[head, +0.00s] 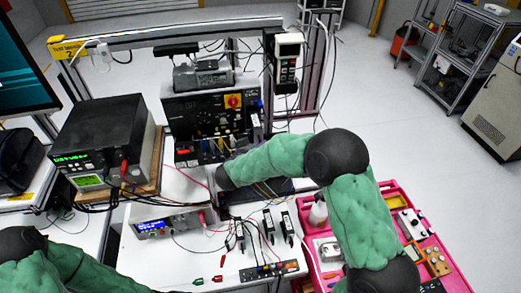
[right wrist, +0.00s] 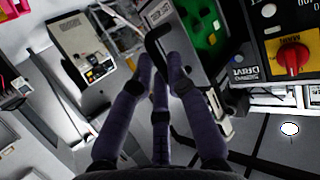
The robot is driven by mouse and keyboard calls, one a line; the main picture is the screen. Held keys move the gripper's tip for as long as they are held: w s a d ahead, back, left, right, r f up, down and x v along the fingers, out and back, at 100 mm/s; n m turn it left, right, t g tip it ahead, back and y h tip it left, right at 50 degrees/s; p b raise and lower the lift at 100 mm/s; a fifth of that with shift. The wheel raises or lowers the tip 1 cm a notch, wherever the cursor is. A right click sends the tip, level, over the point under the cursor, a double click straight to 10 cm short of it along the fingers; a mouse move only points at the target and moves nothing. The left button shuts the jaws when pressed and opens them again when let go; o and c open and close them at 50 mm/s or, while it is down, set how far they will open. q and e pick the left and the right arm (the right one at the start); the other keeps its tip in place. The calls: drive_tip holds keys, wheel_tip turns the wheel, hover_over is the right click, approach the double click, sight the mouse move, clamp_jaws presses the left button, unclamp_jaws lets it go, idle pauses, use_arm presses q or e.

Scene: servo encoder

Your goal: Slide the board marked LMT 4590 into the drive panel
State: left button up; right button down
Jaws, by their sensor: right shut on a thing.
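The drive panel (head: 208,112) is a black unit with a red rotary switch on the white bench in the head view. Its face with the red MAIN knob fills the upper right of the right wrist view (right wrist: 292,88). My right gripper (right wrist: 162,62) is shut around a black bent handle (right wrist: 156,38) beside a dark board with a green circuit area (right wrist: 198,22). The board lies close to the panel's edge; I cannot tell whether it is in a slot. No LMT 4590 mark is readable. In the head view my right forearm hides these fingers. My left gripper is out of view.
A power supply (head: 108,138) stands left of the panel, with a smaller meter (head: 165,228) in front. Loose cables and several black probes (head: 268,222) lie across the bench front. A pink tray (head: 455,285) with parts is at right.

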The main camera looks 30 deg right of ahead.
sight(254, 137)
drive_tip(key=shift+w+d+b, duration=0.3)
drive_tip(key=shift+w, duration=0.7)
drive_tip(key=shift+w+d+b, duration=0.25)
drive_tip(key=shift+w+b, duration=0.1)
drive_tip(key=shift+w, duration=0.65)
drive_tip(key=shift+w+d+b, duration=0.3)
drive_tip(key=shift+w, duration=0.7)
drive_tip(key=shift+w+d+p, duration=0.3)
drive_tip(key=shift+w+p, duration=0.15)
drive_tip(key=shift+w, duration=0.75)
drive_tip(key=shift+w+d+p, duration=0.3)
drive_tip(key=shift+w+p, duration=0.15)
drive_tip(key=shift+w, duration=0.7)
drive_tip(key=shift+w+d+p, duration=0.3)
drive_tip(key=shift+w+p, duration=0.15)
drive_tip(key=shift+w, duration=0.75)
drive_tip(key=shift+w, duration=0.1)
drive_tip(key=c, duration=1.1)
unclamp_jaws()
drive_tip(key=shift+c, duration=0.2)
drive_tip(key=shift+f, duration=0.1)
drive_tip(key=shift+a, duration=0.1)
drive_tip(key=v, duration=1.2)
